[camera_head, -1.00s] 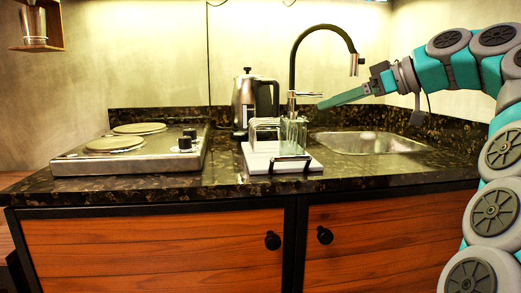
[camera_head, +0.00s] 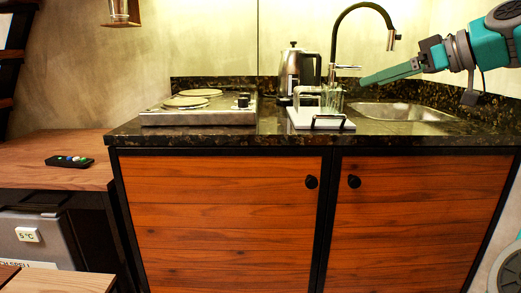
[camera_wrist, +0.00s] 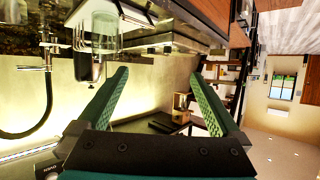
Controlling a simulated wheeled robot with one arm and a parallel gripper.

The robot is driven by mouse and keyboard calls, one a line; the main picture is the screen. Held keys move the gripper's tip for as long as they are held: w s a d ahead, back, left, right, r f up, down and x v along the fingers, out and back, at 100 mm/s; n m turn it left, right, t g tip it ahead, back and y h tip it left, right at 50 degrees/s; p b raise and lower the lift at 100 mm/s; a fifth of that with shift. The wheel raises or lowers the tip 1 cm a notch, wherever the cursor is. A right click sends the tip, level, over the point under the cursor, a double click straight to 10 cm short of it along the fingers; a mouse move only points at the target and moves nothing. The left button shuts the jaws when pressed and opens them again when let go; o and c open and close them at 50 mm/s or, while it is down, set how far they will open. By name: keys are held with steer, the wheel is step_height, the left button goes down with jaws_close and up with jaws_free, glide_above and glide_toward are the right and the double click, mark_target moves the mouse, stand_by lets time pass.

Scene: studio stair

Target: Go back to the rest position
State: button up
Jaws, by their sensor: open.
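My gripper (camera_head: 391,74) reaches in from the right in the camera_head view, above the sink (camera_head: 400,112), with its green fingers pointing left. In the camera_wrist view its two green fingers (camera_wrist: 160,85) are spread apart with nothing between them. The faucet (camera_head: 337,50) stands to the left of the fingers in the camera_head view; I cannot tell the exact gap.
The counter holds a two-plate cooktop (camera_head: 199,110), a kettle (camera_head: 290,70) and a white tray (camera_head: 303,122) with glassware. A remote (camera_head: 69,161) lies on the wooden side surface (camera_head: 40,145) at left. Below it is a grey box (camera_head: 28,240).

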steer(key=s+a+f+m+g+h, duration=0.1)
steer(key=s+a+f+m+g, duration=0.1)
steer(key=s+a+f, duration=0.45)
steer(key=s+a+f+m+g+h, duration=0.15)
steer(key=a+f, duration=0.25)
steer(key=f, duration=0.5)
steer(key=s+a+f+m+g+h, duration=0.1)
steer(key=s+a+f+g, duration=0.25)
steer(key=a+f, duration=0.3)
steer(key=s+d+f+m+g+h, duration=0.2)
steer(key=s+d+f, duration=0.1)
steer(key=s+f, duration=0.8)
steer(key=s+d+f+m+g+h, duration=0.1)
steer(key=s+d+f+m+h, duration=0.1)
steer(key=s+f, duration=1)
steer(key=shift+s+d+g+h, duration=0.4)
steer(key=shift+d+h, duration=0.45)
steer(key=shift+d, duration=0.1)
